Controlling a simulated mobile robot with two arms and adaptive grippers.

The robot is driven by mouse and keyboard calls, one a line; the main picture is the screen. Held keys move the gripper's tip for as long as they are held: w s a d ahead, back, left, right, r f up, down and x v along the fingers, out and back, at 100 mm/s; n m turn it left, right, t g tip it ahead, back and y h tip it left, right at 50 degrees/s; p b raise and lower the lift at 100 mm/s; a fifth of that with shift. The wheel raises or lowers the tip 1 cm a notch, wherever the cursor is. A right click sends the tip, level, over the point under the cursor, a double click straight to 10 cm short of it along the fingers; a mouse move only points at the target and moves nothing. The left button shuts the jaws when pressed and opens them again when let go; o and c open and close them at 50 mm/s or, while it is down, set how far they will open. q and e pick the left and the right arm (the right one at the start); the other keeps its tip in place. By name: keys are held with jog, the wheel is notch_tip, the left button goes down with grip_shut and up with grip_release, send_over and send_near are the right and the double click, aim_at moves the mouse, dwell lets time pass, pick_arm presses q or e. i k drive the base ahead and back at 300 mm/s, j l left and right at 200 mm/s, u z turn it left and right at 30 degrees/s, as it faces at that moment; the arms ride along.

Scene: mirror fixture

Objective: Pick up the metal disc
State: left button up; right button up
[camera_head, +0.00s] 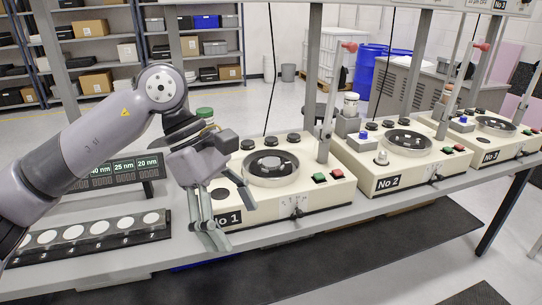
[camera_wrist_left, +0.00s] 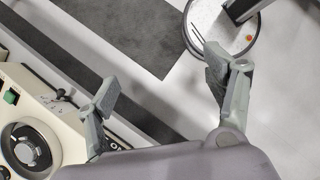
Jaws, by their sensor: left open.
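My left gripper (camera_head: 238,225) hangs in front of the No 1 machine (camera_head: 304,203), fingers down and apart, with nothing between them. It also shows open and empty in the left wrist view (camera_wrist_left: 162,76). Several pale round discs (camera_head: 99,227) lie in a row on a dark rack (camera_head: 95,248) at the lower left, apart from the gripper. A grey metal piece (camera_head: 271,164) sits inside the ring on top of the No 1 machine. I cannot tell which of these is the task's metal disc. My right gripper is not in view.
The No 2 machine (camera_head: 374,169) and No 3 machine (camera_head: 482,149) stand further right on the bench. An upright post (camera_head: 326,130) rises beside No 1. A display (camera_head: 125,170) stands behind the rack. A dark mat (camera_head: 350,247) covers the floor in front.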

aim_at(269, 163)
jog(key=i, duration=1.7)
